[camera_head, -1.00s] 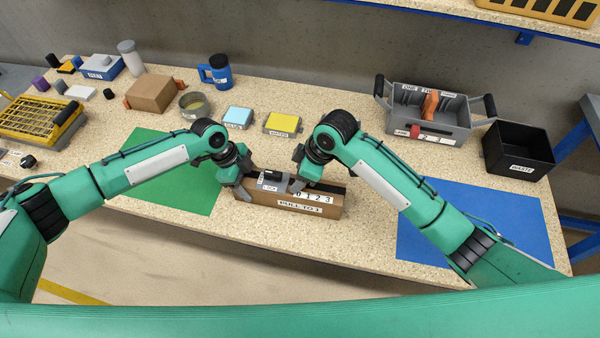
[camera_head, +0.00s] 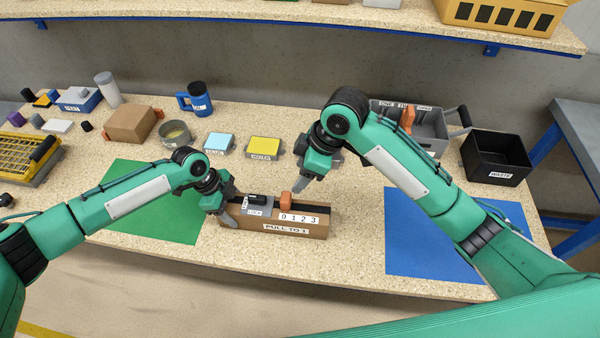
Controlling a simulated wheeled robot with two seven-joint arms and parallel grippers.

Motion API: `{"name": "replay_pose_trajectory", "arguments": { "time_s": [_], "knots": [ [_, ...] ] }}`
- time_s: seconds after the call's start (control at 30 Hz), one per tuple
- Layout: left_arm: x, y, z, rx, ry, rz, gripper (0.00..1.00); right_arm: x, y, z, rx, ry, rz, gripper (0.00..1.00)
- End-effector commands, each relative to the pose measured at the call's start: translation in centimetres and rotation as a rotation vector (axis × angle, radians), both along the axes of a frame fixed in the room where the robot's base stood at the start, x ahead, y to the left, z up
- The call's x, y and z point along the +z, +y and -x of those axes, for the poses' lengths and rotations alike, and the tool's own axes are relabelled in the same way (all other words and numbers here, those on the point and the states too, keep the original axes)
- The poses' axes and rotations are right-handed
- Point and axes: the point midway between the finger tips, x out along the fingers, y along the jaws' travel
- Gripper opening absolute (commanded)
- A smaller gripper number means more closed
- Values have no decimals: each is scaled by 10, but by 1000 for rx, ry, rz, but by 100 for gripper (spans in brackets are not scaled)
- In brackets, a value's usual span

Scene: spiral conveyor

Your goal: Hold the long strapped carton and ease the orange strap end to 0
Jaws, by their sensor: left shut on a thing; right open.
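The long brown strapped carton (camera_head: 262,232) lies on the bench front, with a "PULL TO 1" label on its front face. A grey lock block (camera_head: 258,209) and a 0 1 2 3 scale (camera_head: 299,218) are on its top. The orange strap end (camera_head: 286,201) stands up just behind the scale, about level with the 0. My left gripper (camera_head: 228,212) is shut on the carton's left end. My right gripper (camera_head: 302,184) is open and empty, above and behind the orange strap end, apart from it.
A green mat (camera_head: 155,225) lies left and a blue mat (camera_head: 425,240) right. Behind the carton are a yellow block (camera_head: 265,146), a light blue block (camera_head: 219,141) and a round tin (camera_head: 174,130). A grey tray (camera_head: 432,143) and black waste bin (camera_head: 495,160) stand back right.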

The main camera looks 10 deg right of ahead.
Motion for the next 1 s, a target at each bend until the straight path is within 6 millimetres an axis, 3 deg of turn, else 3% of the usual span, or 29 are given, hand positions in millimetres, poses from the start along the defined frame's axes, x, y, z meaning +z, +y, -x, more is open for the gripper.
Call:
{"name": "replay_pose_trajectory", "arguments": {
  "time_s": [0.17, 0.2, 0.3, 0.67, 0.77, 1.0],
  "knots": [
    [-3, 0, 2, -1, 5, -1, 27, -1, 0, 0, 0, 0, 0, 56],
    [-3, 0, 2, -1, 5, -1, 67, -1, 0, 0, 0, 0, 0, 56],
    [-3, 0, 2, -1, 4, -1, 87, -1, 0, 0, 0, 0, 0, 56],
    [3, 2, 0, 0, 0, 0, 89, 0, 0, 0, 0, 0, -1, 56],
    [14, 6, -2, 2, -1, 0, 89, 0, 0, 0, 0, 0, -1, 56],
    [60, 24, -7, 1, -2, 0, 89, 0, 0, 0, 0, 0, -1, 56]
  ]
}}
